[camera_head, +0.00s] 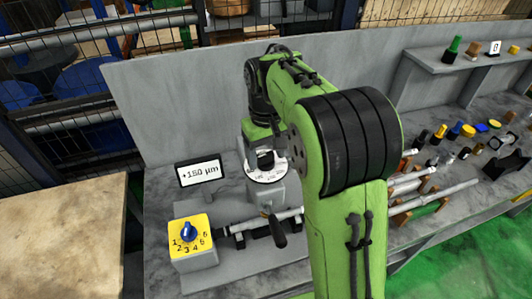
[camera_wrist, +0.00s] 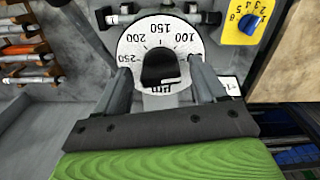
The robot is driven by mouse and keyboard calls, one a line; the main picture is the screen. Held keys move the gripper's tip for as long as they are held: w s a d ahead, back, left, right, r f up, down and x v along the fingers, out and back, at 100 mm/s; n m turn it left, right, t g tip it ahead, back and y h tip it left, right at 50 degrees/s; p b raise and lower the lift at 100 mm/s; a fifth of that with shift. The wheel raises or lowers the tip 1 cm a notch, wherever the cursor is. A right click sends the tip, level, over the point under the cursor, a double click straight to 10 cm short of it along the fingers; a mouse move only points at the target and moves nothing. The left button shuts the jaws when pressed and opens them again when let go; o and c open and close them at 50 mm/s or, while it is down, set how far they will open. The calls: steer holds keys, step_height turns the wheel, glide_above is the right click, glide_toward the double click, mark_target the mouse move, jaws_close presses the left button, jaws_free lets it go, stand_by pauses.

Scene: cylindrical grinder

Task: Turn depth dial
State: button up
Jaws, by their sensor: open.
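The depth dial is a round white scale plate (camera_wrist: 183,58) with black numbers and a black knob (camera_wrist: 160,68) at its middle. In the head view the white plate (camera_head: 270,177) sits on a grey mount, partly hidden by my arm. My gripper (camera_wrist: 160,66) is open, pointing down at the dial, with one finger on each side of the knob. Gaps show between the fingers and the knob, and I cannot tell the height of the fingertips over the plate. A small display (camera_head: 200,172) left of the dial seems to read +160 µm.
A yellow box (camera_head: 195,255) with a blue selector knob (camera_head: 189,231) stands at the front left. A black handle (camera_head: 276,232) and a metal shaft lie below the dial. Tools and rods on racks (camera_head: 418,205) fill the right side. A grey wall (camera_head: 160,110) stands behind.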

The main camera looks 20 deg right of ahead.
steer(key=c, duration=1)
steer(key=shift+n, duration=0.3)
steer(key=n, duration=0.7)
steer(key=n+b, duration=0.1)
steer(key=n, duration=0.3)
steer(key=shift+b, duration=0.35)
steer(key=shift+r+n+b, duration=0.1)
steer(key=shift+n+b, duration=0.6)
steer(key=shift+n, duration=1.4)
